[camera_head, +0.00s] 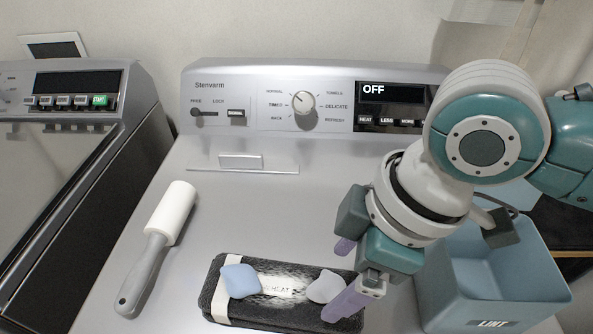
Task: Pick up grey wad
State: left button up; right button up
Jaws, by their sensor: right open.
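The grey wad (326,286) is a small pale lump on the right part of a dark, fuzzy block (252,311) with a light band and printed letters. A blue wad (240,281) lies on the left part of the same block. My right gripper (345,275) reaches down from the right with its purple fingers apart. One fingertip is close to the right side of the grey wad, and the other is behind it. I cannot tell whether a finger touches the wad. My left gripper is not in view.
A lint roller (157,247) lies at the left of the silver machine top (212,222). A blue bin marked LINT (490,298) stands at the right, beside my arm. The control panel (318,97) rises at the back, its display reading OFF. The middle of the top is clear.

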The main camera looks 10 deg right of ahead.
aim_at(329, 286)
jog(key=shift+x, duration=1.25)
grip_shut()
jog(key=shift+r, duration=0.1)
